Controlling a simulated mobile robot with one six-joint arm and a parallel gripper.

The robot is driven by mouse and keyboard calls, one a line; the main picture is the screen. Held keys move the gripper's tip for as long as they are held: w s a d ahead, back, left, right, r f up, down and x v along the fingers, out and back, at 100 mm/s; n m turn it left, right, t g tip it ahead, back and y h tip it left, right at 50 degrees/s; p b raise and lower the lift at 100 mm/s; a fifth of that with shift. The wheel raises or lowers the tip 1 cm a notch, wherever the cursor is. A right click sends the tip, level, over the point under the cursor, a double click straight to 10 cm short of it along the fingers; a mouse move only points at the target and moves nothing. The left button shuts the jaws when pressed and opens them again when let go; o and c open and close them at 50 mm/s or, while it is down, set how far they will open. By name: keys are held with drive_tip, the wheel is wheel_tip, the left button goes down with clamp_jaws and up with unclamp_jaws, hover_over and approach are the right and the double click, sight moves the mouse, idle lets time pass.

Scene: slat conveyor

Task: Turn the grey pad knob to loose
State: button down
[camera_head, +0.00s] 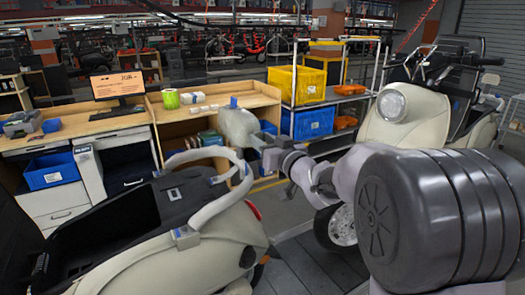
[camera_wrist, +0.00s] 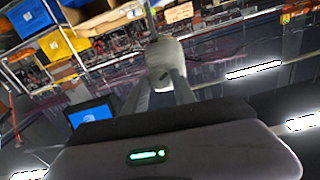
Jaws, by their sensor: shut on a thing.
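A pale grey rounded knob (camera_wrist: 164,54) sits between my fingertips in the wrist view, with a thin rod rising behind it. My gripper (camera_wrist: 160,82) is shut on it, its two fingers converging on its near side. In the head view my gripper (camera_head: 262,146) reaches left over the near scooter's rear, at a pale grey body (camera_head: 239,127) with a small blue top. A light grey curved frame (camera_head: 222,196) with blue bands arches over the scooter (camera_head: 160,255), just below my gripper. Knob markings are too small to read.
A wooden workbench (camera_head: 135,112) with a monitor (camera_head: 117,85) stands behind. A shelf rack holds a yellow bin (camera_head: 297,84) and a blue bin (camera_head: 311,123). A second cream scooter (camera_head: 405,125) stands at right. Dark floor (camera_head: 305,262) lies between the scooters.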

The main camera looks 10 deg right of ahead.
drive_tip(key=n+b, duration=1.6)
drive_tip(key=n, duration=1)
drive_tip(key=shift+f+n, duration=0.15)
drive_tip(key=shift+n, duration=0.15)
drive_tip(key=shift+n+b, duration=0.65)
drive_tip(key=shift+n, duration=0.75)
idle(1.1)
idle(0.4)
drive_tip(key=c, duration=1)
unclamp_jaws()
